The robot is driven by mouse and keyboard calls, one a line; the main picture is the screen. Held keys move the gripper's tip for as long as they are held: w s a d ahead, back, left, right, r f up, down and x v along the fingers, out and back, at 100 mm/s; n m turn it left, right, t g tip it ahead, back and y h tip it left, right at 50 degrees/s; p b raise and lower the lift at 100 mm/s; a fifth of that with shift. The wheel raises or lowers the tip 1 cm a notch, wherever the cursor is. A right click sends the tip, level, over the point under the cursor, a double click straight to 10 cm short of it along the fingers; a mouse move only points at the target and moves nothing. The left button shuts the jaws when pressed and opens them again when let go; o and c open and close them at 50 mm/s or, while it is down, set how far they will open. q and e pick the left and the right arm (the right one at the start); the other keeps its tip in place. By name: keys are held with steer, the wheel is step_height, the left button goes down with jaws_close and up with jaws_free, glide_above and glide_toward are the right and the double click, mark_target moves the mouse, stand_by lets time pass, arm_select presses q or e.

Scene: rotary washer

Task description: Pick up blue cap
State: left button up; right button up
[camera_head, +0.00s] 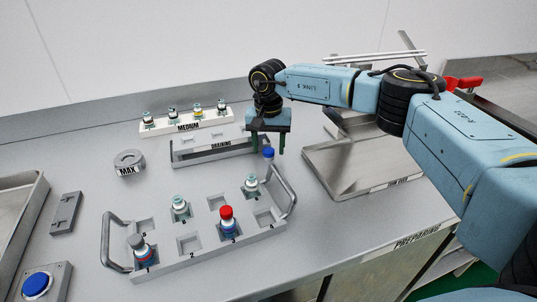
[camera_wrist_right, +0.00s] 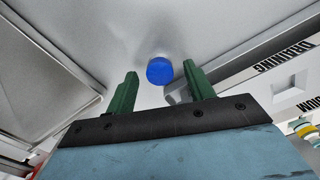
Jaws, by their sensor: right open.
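In the right wrist view the round blue cap (camera_wrist_right: 159,71) appears between the fingertips, beside a grey handle. My right gripper (camera_head: 268,145) points down with its two green fingers apart and nothing held. In the wrist view my right gripper (camera_wrist_right: 161,78) is also open. I cannot tell whether the fingertips are level with the cap or above it. What is beneath the cap is mostly hidden. My left gripper is not in view.
The tray's right handle (camera_head: 283,190) rises close to the cap. A red-capped bottle (camera_head: 227,220) and several others stand in the tray. Behind are the DRAINING rack (camera_head: 215,152) and MEDIUM rack (camera_head: 187,128). A metal tray (camera_head: 350,165) lies right; a blue button (camera_head: 37,283) is front left.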

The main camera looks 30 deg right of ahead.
steer(key=shift+f, duration=0.5)
steer(key=c, duration=1)
